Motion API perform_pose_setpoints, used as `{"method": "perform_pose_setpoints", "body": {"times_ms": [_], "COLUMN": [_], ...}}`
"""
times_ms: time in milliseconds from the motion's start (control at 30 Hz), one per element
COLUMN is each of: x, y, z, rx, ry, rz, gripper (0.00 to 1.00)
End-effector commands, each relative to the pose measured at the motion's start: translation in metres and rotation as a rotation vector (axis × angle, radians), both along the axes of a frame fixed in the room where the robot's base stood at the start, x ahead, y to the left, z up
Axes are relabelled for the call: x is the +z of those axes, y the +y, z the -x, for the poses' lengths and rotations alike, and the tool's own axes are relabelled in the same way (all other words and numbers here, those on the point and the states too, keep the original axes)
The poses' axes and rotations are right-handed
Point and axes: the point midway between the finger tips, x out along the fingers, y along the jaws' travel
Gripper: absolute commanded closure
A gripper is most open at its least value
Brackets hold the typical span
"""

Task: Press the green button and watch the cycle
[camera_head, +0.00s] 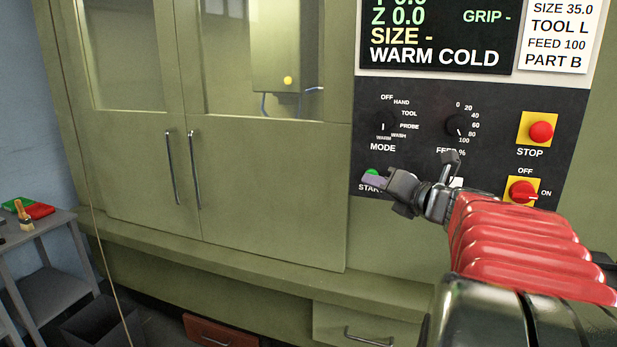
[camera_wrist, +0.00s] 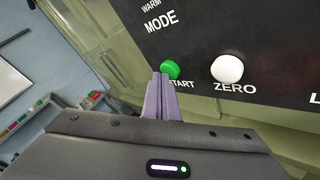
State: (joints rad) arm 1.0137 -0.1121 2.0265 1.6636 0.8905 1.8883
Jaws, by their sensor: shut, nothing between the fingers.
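The green START button (camera_head: 372,173) is on the dark control panel, partly hidden by my gripper in the head view. It also shows in the wrist view (camera_wrist: 171,70), just beyond my fingertips. My gripper (camera_head: 371,181) is shut and empty, with its purple fingers pointing at the panel beside the button. In the wrist view the fingertips (camera_wrist: 161,78) overlap the button's left edge. I cannot tell whether they touch it. The screen (camera_head: 440,30) reads WARM COLD, SIZE - and GRIP -. The machine's double doors (camera_head: 260,190) are closed.
A white ZERO button (camera_wrist: 227,69) is right of START. A red STOP button (camera_head: 541,132) and a red ON/OFF switch (camera_head: 522,191) are on the panel's right. MODE (camera_head: 383,127) and FEED (camera_head: 457,125) knobs are above. A grey cart (camera_head: 60,285) stands at left.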

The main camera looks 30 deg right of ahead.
Motion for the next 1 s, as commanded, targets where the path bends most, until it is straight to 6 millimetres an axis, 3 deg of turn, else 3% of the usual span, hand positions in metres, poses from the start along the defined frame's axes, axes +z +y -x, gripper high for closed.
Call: {"method": "perform_pose_setpoints", "body": {"times_ms": [1000], "x": [0.0001], "y": [-0.0071], "z": [-0.0059], "rx": [-0.002], "ry": [0.000], "rz": [-0.001], "gripper": [1.00]}}
